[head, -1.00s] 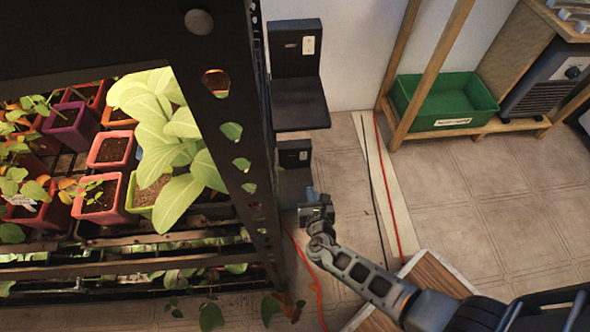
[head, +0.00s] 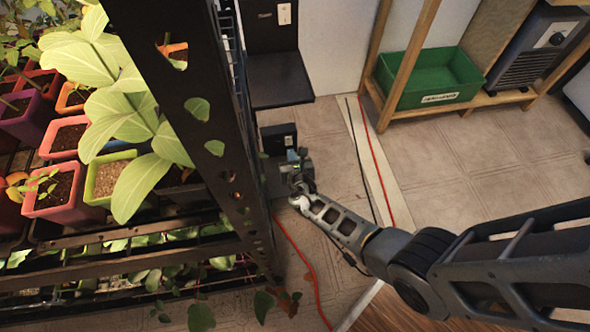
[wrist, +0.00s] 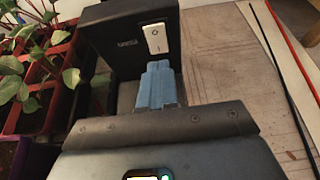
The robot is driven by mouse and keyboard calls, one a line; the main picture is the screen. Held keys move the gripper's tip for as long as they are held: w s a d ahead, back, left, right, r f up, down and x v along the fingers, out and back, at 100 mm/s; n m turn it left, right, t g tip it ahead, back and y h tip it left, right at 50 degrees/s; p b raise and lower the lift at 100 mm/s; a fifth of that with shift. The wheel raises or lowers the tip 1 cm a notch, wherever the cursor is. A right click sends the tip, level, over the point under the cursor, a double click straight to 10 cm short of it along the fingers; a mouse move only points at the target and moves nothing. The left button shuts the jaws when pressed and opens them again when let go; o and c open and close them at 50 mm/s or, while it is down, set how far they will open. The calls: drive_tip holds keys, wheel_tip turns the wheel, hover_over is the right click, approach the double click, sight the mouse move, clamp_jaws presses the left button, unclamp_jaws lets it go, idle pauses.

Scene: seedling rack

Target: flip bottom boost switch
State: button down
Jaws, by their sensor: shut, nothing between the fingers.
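The bottom boost switch (wrist: 156,37) is a white rocker marked O and I on the front of a dark box (wrist: 125,62). In the head view the low box (head: 279,137) stands near the floor beside the rack, with its switch (head: 288,140) small. My gripper (wrist: 158,66) has blue fingers, shut and empty. Its tips are just below the switch in the wrist view; I cannot tell if they touch it. In the head view my gripper (head: 294,156) is right in front of the low box. A second switch (head: 284,13) sits on the upper box (head: 270,25).
The black rack (head: 190,110) with potted seedlings stands close on the left. A black shelf (head: 278,80) juts out above the low box. A red cable (head: 376,165) and a black one run along the floor. A green crate (head: 425,85) sits at the back right.

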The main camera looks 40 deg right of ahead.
sight(289, 141)
drive_tip(key=shift+w+d+f, duration=0.1)
drive_tip(key=shift+w+d, duration=0.55)
drive_tip(key=shift+w, duration=0.3)
drive_tip(key=shift+w+a, duration=0.1)
drive_tip(key=shift+d, duration=0.2)
drive_tip(key=shift+r+p, duration=0.5)
drive_tip(key=shift+r, duration=0.35)
drive_tip(key=shift+f, duration=0.1)
